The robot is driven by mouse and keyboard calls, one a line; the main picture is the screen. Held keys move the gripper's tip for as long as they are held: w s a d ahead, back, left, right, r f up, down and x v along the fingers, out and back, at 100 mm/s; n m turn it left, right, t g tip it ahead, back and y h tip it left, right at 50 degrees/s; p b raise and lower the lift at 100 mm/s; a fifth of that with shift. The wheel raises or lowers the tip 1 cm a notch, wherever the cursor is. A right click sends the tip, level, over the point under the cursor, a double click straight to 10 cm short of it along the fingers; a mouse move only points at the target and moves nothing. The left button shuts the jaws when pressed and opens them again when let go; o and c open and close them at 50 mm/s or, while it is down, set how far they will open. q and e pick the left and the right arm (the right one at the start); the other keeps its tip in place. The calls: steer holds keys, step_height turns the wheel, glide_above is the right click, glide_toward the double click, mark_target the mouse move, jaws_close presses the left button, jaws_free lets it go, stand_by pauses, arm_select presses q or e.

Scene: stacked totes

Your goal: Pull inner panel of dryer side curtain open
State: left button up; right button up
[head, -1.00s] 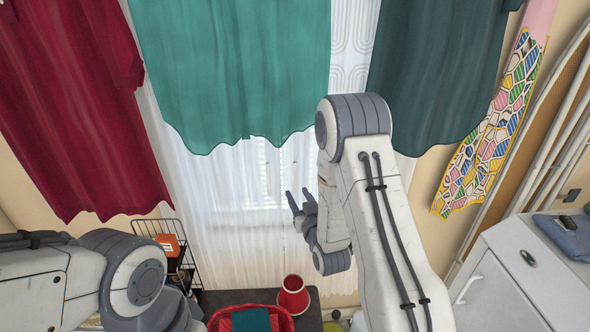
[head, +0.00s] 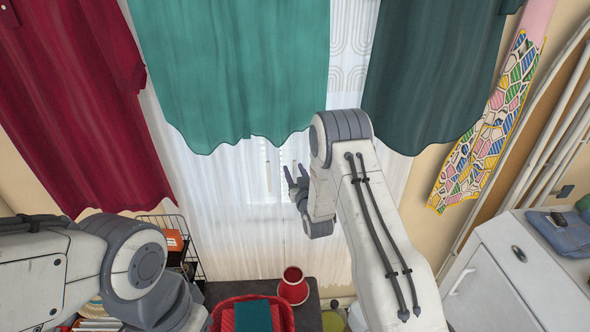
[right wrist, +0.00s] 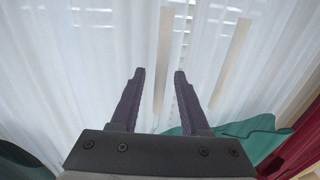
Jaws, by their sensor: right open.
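White sheer curtains hang in front of a window. A left part (head: 215,205) and a right part (head: 335,245) show below hanging cloths, with brighter narrow strips near the middle. I cannot tell for sure where the inner panel's edge lies. My right gripper (head: 292,178) is open and in front of the curtain, near the middle. In the right wrist view its fingers (right wrist: 159,76) are apart with nothing visibly held between them; white curtain (right wrist: 100,40) and tan vertical strips lie beyond. My left arm comes in at the lower left, but its gripper is not visible.
A teal cloth (head: 235,70), a dark green cloth (head: 430,80) and a red one (head: 70,110) hang over the curtains. A white cabinet-like appliance (head: 500,275) stands right. A red basket (head: 222,313) and a red cup (head: 293,287) are below.

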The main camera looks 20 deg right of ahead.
jaws_close()
stand_by(1.4)
